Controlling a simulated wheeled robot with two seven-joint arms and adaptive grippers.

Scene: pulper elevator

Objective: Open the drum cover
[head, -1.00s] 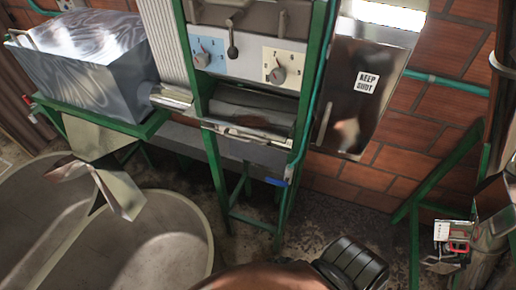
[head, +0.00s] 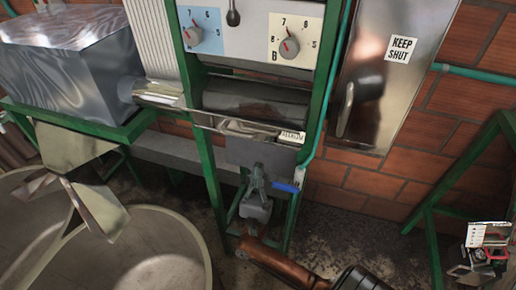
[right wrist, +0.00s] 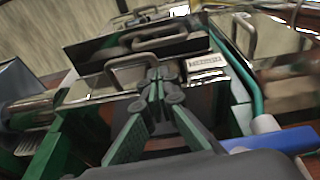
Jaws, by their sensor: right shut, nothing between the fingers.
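The pulper's dark drum (head: 255,101) lies between two green posts, below the dials. In front of it is a narrow shiny metal strip with a small label (head: 292,136); I cannot tell in the head view how much of it is the cover. My right gripper (head: 258,168) points up in front of the grey plate below that strip. In the right wrist view its fingers (right wrist: 160,78) are closed together and empty. They overlap the right end of a metal loop handle (right wrist: 128,70) on a shiny panel; contact is unclear. The label (right wrist: 206,64) is to their right. My left gripper is not seen.
Two dials (head: 289,48) are above the drum. A shiny box marked KEEP SHUT (head: 385,80) hangs on the brick wall at right. A blue-handled part (head: 286,186) is close right of my gripper. Round tanks (head: 165,260) fill the lower left.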

